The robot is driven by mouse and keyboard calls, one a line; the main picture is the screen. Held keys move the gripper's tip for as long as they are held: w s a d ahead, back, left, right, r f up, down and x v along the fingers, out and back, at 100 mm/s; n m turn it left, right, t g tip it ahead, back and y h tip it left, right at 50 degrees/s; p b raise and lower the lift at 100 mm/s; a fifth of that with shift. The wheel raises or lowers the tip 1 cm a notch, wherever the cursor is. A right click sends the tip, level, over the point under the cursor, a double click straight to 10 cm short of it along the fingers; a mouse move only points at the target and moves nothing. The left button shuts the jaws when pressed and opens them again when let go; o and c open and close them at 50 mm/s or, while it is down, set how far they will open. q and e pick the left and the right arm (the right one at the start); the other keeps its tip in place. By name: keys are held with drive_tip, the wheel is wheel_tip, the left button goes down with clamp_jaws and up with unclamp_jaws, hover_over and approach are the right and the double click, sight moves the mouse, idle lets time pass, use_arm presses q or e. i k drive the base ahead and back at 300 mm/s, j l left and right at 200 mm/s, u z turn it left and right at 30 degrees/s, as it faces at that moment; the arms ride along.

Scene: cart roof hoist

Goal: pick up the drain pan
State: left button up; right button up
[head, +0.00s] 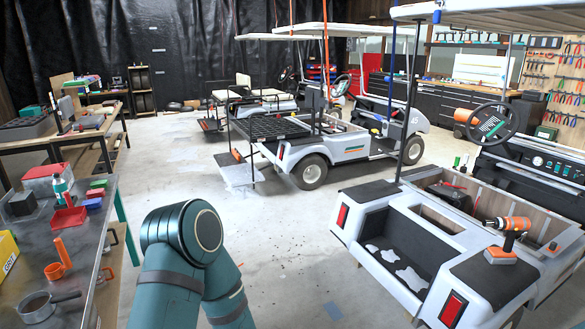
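I cannot tell for sure which thing is the drain pan. A small round metal pan with a handle (38,307) sits at the near left of the metal bench (62,262). A shallow red tray (68,220) lies farther back on the same bench. A dark, wide tray (24,128) stands on the table at the far left. A teal arm of mine rises at the bottom centre, beside the bench. Neither gripper shows in the head view, and nothing is seen held.
A white cart (388,263) with an orange drill (508,236) on it stands at the near right. Another cart (310,160) stands farther back. An orange funnel-like part (57,265) and a yellow box (7,252) are on the bench. The floor between is clear.

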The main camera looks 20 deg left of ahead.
sight(38, 306)
drive_tip(key=i+u, duration=0.75)
drive_tip(key=i+l+u, duration=0.1)
drive_tip(key=i+u, duration=0.5)
drive_tip(key=u, duration=0.15)
drive_tip(key=i+l+u, duration=0.15)
drive_tip(key=u, duration=0.25)
drive_tip(key=i+l+u, duration=0.2)
drive_tip(key=u, duration=0.25)
drive_tip(key=i+l+u, duration=0.15)
drive_tip(key=u, duration=0.25)
drive_tip(key=i+l+u, duration=0.25)
drive_tip(key=u, duration=0.15)
drive_tip(key=i+l+u, duration=0.15)
drive_tip(key=l+u, duration=0.25)
drive_tip(key=i+l+u, duration=0.1)
drive_tip(key=u, duration=0.35)
drive_tip(key=l+u, duration=0.4)
